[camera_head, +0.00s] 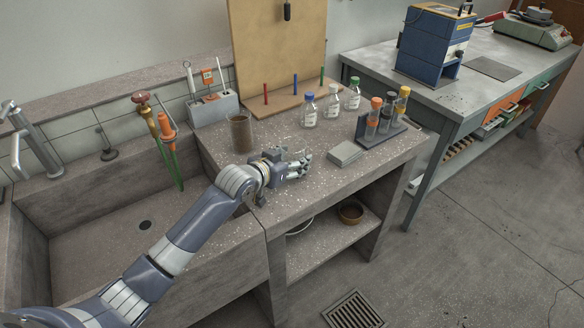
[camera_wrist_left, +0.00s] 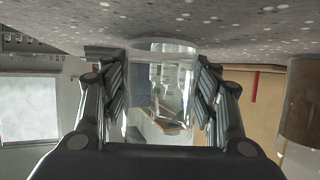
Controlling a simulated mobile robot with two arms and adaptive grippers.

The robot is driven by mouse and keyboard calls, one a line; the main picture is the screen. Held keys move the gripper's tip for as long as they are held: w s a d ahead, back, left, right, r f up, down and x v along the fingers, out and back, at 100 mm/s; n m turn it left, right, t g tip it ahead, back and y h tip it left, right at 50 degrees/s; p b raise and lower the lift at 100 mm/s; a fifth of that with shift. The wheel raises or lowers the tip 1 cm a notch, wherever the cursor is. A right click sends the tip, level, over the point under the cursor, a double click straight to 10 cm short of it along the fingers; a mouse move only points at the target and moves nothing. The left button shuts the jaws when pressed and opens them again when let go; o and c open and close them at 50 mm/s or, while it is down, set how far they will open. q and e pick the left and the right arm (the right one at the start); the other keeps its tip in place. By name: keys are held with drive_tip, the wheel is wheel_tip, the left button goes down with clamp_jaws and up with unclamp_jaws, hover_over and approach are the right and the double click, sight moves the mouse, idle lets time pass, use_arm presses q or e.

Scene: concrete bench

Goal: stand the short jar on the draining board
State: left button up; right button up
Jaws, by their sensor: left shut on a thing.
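My left gripper (camera_head: 298,168) reaches over the speckled concrete top (camera_head: 270,205) beside the sink. The wrist view shows its fingers (camera_wrist_left: 161,100) shut on the sides of a short clear glass jar (camera_wrist_left: 160,75). That view is upside down, with the speckled top along its upper edge. The jar looks upright, its base close to that surface; I cannot tell whether it touches. In the head view the jar is mostly lost behind the fingers. I cannot tell which surface is the draining board, unless it is this top. My right gripper is not in view.
A brown cylinder (camera_head: 241,134) stands behind the gripper, also in the wrist view (camera_wrist_left: 300,110). Bottles with coloured caps (camera_head: 309,112), a tube rack (camera_head: 381,128) and a small grey block (camera_head: 344,153) stand right. The sink (camera_head: 140,200) is left. The front top is clear.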

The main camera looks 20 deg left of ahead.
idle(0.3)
use_arm(q)
drive_tip(key=shift+f, duration=0.15)
drive_tip(key=o, duration=1.5)
drive_tip(key=shift+o, duration=0.2)
drive_tip(key=shift+s+r, duration=0.2)
drive_tip(key=shift+s, duration=0.05)
drive_tip(key=v, duration=1.1)
drive_tip(key=shift+s+a+r+p, duration=0.15)
drive_tip(key=shift+s+p, duration=0.05)
drive_tip(key=shift+p, duration=0.2)
